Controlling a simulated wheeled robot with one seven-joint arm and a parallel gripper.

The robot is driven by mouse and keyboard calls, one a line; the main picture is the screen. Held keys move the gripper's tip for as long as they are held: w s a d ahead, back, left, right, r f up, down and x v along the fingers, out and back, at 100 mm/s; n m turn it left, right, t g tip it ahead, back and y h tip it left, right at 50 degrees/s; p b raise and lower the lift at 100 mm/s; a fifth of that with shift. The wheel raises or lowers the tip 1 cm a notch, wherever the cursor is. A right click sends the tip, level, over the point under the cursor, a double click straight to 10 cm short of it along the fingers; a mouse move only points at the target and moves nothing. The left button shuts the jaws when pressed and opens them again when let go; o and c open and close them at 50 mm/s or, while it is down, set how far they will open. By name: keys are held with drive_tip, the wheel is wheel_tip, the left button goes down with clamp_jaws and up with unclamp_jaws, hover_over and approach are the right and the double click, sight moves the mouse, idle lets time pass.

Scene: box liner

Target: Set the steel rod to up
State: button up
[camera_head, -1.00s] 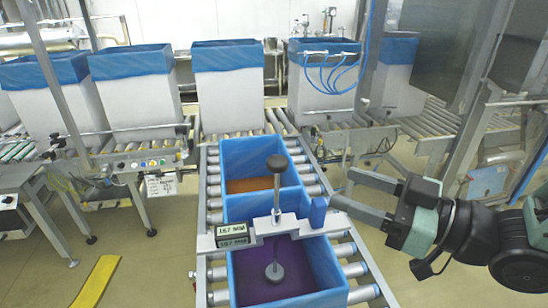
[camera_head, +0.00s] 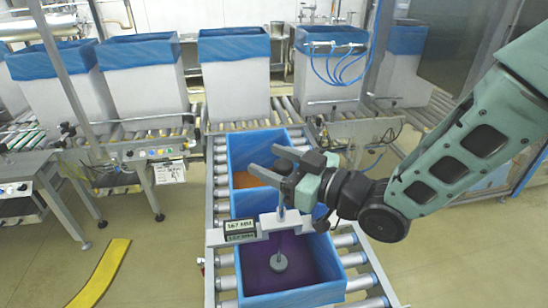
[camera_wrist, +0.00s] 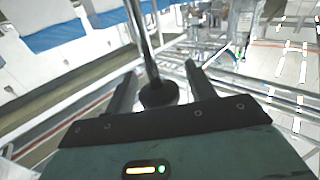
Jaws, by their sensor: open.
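The steel rod (camera_head: 281,192) stands upright through a grey crossbar (camera_head: 268,225) laid over the blue boxes. Its round grey foot (camera_head: 279,262) is low inside the near box, above the purple bottom. My gripper (camera_head: 265,161) is at the rod's upper end, fingers pointing left, and hides its top knob in the head view. In the wrist view the rod (camera_wrist: 142,42) and a dark round knob (camera_wrist: 158,94) lie between the open fingers (camera_wrist: 160,72). I cannot tell whether either finger touches the rod. A readout (camera_head: 240,230) on the bar shows 167 MM.
The near blue box (camera_head: 242,285) and the far blue box (camera_head: 231,165), orange inside, sit on a roller conveyor (camera_head: 357,260). White cartons with blue liners (camera_head: 233,80) stand behind. Part of the crossbar's right end is behind my arm.

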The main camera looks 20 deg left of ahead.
clamp_jaws()
wheel_tip(320, 180, up, 17)
drive_tip(key=p, duration=0.5)
drive_tip(key=shift+s+d+r, duration=0.2)
drive_tip(key=shift+s+d, duration=0.05)
drive_tip(key=shift+s, duration=0.15)
unclamp_jaws()
drive_tip(key=shift+d+f, duration=0.1)
drive_tip(key=b+v, duration=0.3)
drive_tip(key=v, duration=1.4)
drive_tip(key=shift+b, duration=0.4)
